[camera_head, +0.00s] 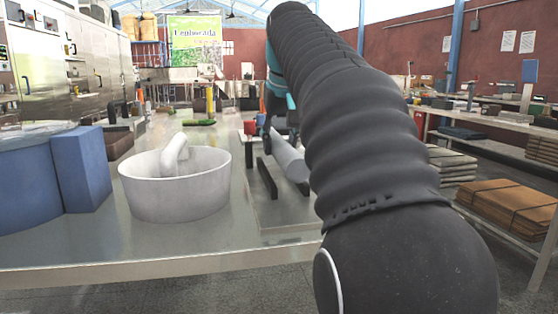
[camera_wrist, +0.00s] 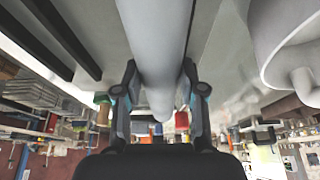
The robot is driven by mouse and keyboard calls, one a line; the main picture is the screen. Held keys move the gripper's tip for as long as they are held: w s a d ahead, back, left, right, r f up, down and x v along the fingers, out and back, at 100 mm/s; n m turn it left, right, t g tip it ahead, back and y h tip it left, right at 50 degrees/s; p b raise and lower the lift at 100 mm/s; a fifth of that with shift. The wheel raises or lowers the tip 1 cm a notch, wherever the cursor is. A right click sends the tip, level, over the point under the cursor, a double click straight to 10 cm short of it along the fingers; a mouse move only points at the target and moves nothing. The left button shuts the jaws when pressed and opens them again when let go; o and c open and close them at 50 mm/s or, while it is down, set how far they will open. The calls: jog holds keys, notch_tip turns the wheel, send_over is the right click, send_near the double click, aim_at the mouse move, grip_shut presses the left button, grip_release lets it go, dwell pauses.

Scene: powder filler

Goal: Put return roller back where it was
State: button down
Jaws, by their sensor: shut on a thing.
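The return roller is a light grey cylinder (camera_head: 290,160), partly hidden behind my arm in the head view. In the wrist view the roller (camera_wrist: 157,45) runs lengthwise between the two fingers of my gripper (camera_wrist: 159,78), which is shut on it. In the head view my gripper (camera_head: 270,137) is small and partly covered by my arm. The bars also show in the wrist view (camera_wrist: 65,38), apart from the roller. I cannot tell whether the roller touches the plate.
A white round tub with a handle (camera_head: 175,190) stands left of the plate on the metal table (camera_head: 100,248). A blue block (camera_head: 82,170) and a blue drum (camera_head: 35,185) are farther left. Shelves with brown stacks (camera_head: 510,207) are at right.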

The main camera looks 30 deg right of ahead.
jog(key=shift+f+b, duration=0.65)
jog(key=shift+f, duration=0.35)
jog(key=shift+f+b, duration=0.35)
jog(key=shift+f, duration=0.25)
jog(key=c, duration=0.7)
grip_release()
jog(key=shift+r, duration=0.35)
jog(key=p+v, duration=0.5)
jog(key=v, duration=0.7)
jog(key=shift+r, duration=0.25)
